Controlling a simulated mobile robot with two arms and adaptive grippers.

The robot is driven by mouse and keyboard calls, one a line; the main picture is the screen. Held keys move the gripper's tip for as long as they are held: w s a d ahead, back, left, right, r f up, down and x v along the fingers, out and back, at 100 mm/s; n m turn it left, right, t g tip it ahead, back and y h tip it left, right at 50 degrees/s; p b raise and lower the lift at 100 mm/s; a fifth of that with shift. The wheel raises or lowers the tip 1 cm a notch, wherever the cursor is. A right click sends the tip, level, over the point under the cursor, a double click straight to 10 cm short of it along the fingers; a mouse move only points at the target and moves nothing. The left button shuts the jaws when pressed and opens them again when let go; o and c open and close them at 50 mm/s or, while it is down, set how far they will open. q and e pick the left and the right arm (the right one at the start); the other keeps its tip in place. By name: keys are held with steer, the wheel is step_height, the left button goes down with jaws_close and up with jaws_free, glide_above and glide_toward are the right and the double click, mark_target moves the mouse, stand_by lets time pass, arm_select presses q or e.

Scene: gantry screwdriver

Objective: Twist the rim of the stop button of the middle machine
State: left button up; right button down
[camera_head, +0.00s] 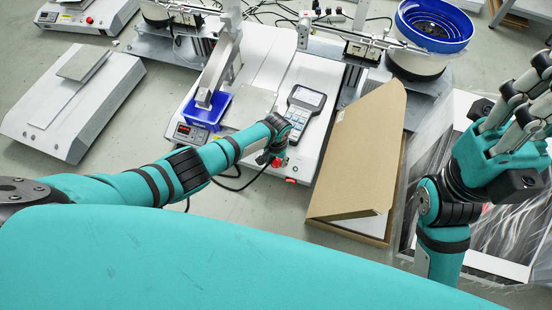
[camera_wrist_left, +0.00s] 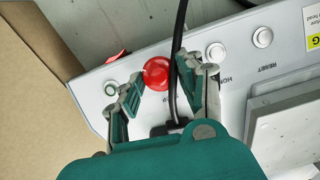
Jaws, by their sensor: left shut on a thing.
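The middle machine (camera_head: 310,75) is a white unit with a keypad. Its red stop button (camera_wrist_left: 157,73) is on the front panel, and it also shows in the head view (camera_head: 277,162), partly behind my gripper. My left gripper (camera_wrist_left: 153,80) has one finger on each side of the button's rim and is shut on it. In the head view my left gripper (camera_head: 274,157) is at the machine's front edge. My right gripper (camera_head: 510,105) is raised at the right edge, away from the machine; its fingertips are not clear.
A black cable (camera_wrist_left: 179,55) runs beside the stop button, close to one finger. White push buttons (camera_wrist_left: 216,52) are along the panel. A cardboard box (camera_head: 355,165) stands right of the machine. A blue tray (camera_head: 207,108) and a blue-rimmed bowl feeder (camera_head: 433,28) are farther back.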

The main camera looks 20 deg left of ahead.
stand_by(0.3)
arm_select(q)
steer(key=o, duration=1.2)
steer(key=shift+c, duration=0.2)
steer(key=shift+r, duration=0.1)
step_height(320, 180, up, 12)
steer(key=shift+s, duration=0.35)
steer(key=shift+d, duration=0.15)
